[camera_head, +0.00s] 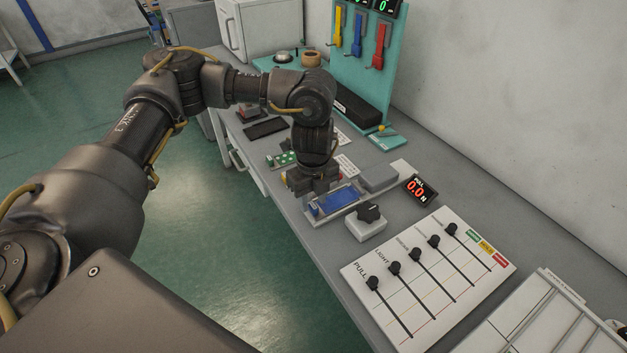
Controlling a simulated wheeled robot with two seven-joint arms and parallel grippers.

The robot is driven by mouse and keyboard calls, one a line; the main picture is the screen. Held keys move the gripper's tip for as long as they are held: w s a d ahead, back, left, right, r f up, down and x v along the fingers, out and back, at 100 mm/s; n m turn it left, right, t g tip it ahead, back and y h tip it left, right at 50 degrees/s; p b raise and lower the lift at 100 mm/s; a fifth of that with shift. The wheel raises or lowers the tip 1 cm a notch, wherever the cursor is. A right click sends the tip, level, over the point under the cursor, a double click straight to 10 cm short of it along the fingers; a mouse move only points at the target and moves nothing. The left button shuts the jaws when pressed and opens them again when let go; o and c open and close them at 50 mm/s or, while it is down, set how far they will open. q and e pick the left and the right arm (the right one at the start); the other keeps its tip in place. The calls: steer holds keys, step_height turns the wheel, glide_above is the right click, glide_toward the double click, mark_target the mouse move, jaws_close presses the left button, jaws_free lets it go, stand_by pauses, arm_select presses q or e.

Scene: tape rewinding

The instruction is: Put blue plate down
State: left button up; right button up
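The blue plate (340,199) lies flat, low over or in a pale grey fixture (322,219) on the workbench. My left arm comes in from the left and reaches down to it. My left gripper (313,192) points down at the left end of the blue plate, touching it or very close. The gripper body hides that end of the plate and the fingertips, so I cannot tell whether they grip it. My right gripper is not in view.
A black knob on a white base (365,230) and a red force display (421,190) stand close right of the plate. A white slider panel (427,275) lies nearer. A teal rack (360,55) with coloured tools stands behind. The bench's front edge (293,222) is close left.

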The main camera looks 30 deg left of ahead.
arm_select(q)
step_height(320, 180, up, 10)
steer(key=shift+r+b, duration=0.2)
steer(key=shift+b, duration=0.25)
steer(key=shift+d, duration=0.15)
